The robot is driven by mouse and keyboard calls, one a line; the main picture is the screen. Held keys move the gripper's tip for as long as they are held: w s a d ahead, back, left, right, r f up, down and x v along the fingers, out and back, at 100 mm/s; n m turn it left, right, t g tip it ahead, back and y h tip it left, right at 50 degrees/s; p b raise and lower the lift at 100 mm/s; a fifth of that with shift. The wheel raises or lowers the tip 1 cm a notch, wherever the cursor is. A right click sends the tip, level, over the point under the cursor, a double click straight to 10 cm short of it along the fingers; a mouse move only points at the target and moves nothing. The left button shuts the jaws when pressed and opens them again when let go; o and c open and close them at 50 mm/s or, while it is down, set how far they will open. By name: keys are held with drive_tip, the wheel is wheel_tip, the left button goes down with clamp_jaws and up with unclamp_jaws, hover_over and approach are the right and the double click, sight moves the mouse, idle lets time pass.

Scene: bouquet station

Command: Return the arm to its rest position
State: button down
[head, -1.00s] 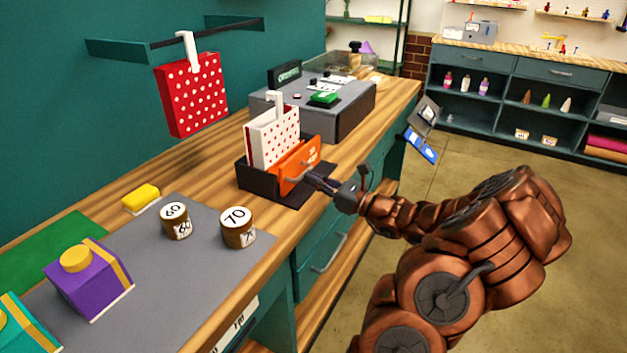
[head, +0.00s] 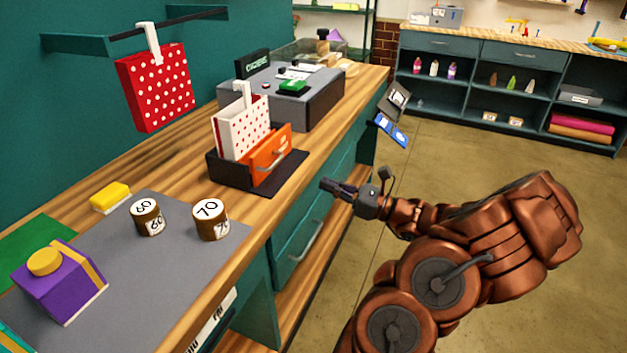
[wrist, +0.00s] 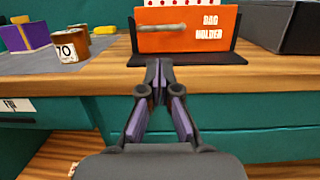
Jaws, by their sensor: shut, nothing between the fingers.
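My gripper (head: 340,187) is shut and empty, out in front of the counter's front edge. In the wrist view my gripper (wrist: 158,74) shows its fingertips together, below and apart from the orange bag holder front. My copper-coloured arm reaches in from the lower right over the floor in the head view. The bag holder (head: 272,158) has an orange front labelled "BAG HOLDER" in the wrist view (wrist: 187,29). It stands on a black base with a white bag with red dots (head: 241,130) upright behind the front.
The wooden counter (head: 185,170) holds two round weights marked 60 (head: 149,217) and 70 (head: 210,220), a purple box (head: 60,285), a yellow sponge (head: 110,197) and a grey register (head: 315,103). A tilted card stand (head: 392,115) is at the counter's far edge. Open floor lies right.

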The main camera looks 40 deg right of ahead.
drive_tip(key=shift+v, duration=1.2)
drive_tip(key=w+a+r+n+g+y+p, duration=0.1)
drive_tip(key=a+r+n+g+y, duration=0.15)
drive_tip(key=a+n+g, duration=0.6)
drive_tip(key=w+a+r+n+g+y, duration=0.1)
drive_tip(key=a+n+g+y, duration=0.2)
drive_tip(key=a, duration=1.1)
drive_tip(key=s+a+n+g+h+p, duration=0.25)
drive_tip(key=s+a+n+g, duration=0.5)
drive_tip(key=a, duration=0.55)
drive_tip(key=s+d+n+g+h+p, duration=0.1)
drive_tip(key=s+d+n+h, duration=0.2)
drive_tip(key=s+n+h, duration=0.8)
drive_tip(key=shift+s+d+r+n+p, duration=0.35)
drive_tip(key=shift+s+n, duration=0.25)
drive_tip(key=shift+s, duration=0.9)
